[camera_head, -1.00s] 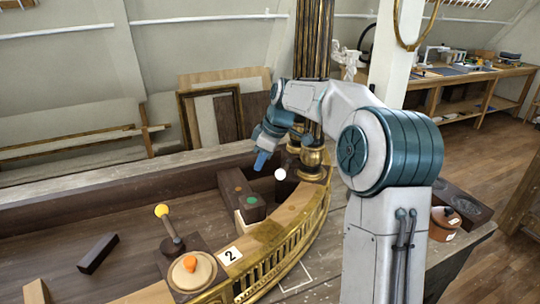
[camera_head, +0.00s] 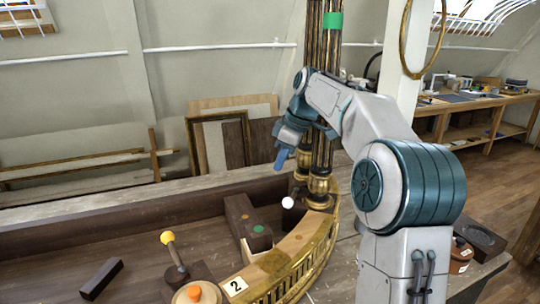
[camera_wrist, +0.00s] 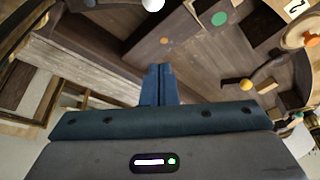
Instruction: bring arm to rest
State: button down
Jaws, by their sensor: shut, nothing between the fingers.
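My gripper (camera_head: 281,160) hangs in the air above the back part of the gilt console (camera_head: 318,232), in front of the dark gilt columns (camera_head: 318,150). Its blue fingers are together with nothing between them. In the wrist view the closed fingers (camera_wrist: 158,85) point away over the dark wooden console floor. My arm is bent, with its elbow raised at the right of the head view. The gripper is apart from everything around it.
Below the gripper are a white ball (camera_head: 288,202) and a dark block with green and orange dots (camera_head: 246,222). A yellow-knobbed lever (camera_head: 168,238), an orange-knobbed round piece (camera_head: 194,294) and a loose dark bar (camera_head: 101,278) are at left. A lidded brown pot (camera_head: 460,252) stands right.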

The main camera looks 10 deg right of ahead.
jog(key=s+f+m+h, duration=0.1)
jog(key=s+f+m, duration=0.3)
jog(key=s, duration=0.6)
jog(key=s+f+m+h, duration=0.1)
jog(key=s+f+m, duration=0.3)
jog(key=s, duration=0.7)
jog(key=s+f+m+t+h, duration=0.1)
jog(key=s+f+m, duration=0.3)
jog(key=s, duration=0.6)
notch_tip(320, 180, down, 3)
jog(key=shift+s+a+r+h, duration=0.15)
jog(key=shift+s+r+h, duration=0.05)
jog(key=shift+s+h, duration=0.1)
